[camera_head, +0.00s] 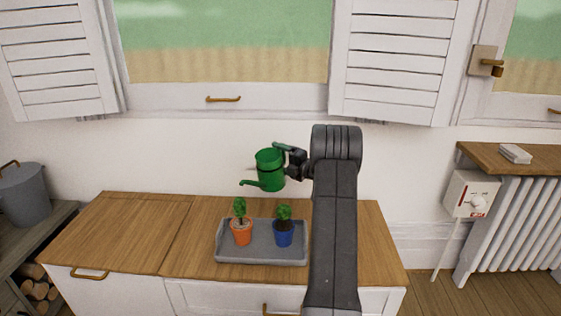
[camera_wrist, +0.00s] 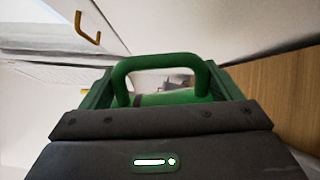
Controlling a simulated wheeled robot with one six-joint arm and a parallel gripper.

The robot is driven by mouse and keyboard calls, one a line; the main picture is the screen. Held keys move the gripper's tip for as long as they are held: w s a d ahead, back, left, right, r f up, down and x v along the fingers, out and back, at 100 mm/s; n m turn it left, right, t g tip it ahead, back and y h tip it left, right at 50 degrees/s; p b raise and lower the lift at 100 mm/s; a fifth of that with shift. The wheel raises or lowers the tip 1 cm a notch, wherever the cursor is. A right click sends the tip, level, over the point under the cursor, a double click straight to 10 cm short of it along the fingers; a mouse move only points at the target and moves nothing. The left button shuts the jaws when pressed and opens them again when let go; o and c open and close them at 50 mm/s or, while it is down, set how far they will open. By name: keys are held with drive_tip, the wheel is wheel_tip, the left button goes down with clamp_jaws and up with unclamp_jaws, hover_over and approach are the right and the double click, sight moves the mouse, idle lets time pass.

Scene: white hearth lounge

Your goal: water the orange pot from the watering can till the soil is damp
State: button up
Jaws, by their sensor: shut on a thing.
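The green watering can (camera_head: 270,170) is held up in the air above the cabinet top, behind the tray in the head view. Its spout points left, over the orange pot's side. My gripper (camera_head: 291,159) is shut on the can's handle. The handle also shows in the wrist view (camera_wrist: 160,62), between the jaws (camera_wrist: 160,98). The orange pot (camera_head: 241,232) stands upright on the tray's left half with a small green plant. Its soil is too small to judge. No water stream shows.
A blue pot (camera_head: 283,233) with a plant stands right of the orange pot in the grey tray (camera_head: 262,256). The wooden cabinet top (camera_head: 130,235) is clear to the left. A window and shutters are behind. A grey bucket (camera_head: 24,195) stands far left, a radiator (camera_head: 520,225) right.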

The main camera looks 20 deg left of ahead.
drive_tip(key=shift+s+r+n, duration=0.1)
drive_tip(key=shift+r+n, duration=0.8)
drive_tip(key=shift+r, duration=0.9)
drive_tip(key=shift+r+b, duration=0.3)
drive_tip(key=shift+r, duration=0.1)
wheel_tip(320, 180, down, 8)
drive_tip(key=m, duration=0.1)
drive_tip(key=m+b, duration=0.1)
drive_tip(key=m, duration=0.2)
drive_tip(key=shift+s+f+b, duration=0.1)
drive_tip(key=shift+f+b, duration=0.15)
drive_tip(key=shift+b, duration=0.1)
drive_tip(key=shift+r, duration=0.2)
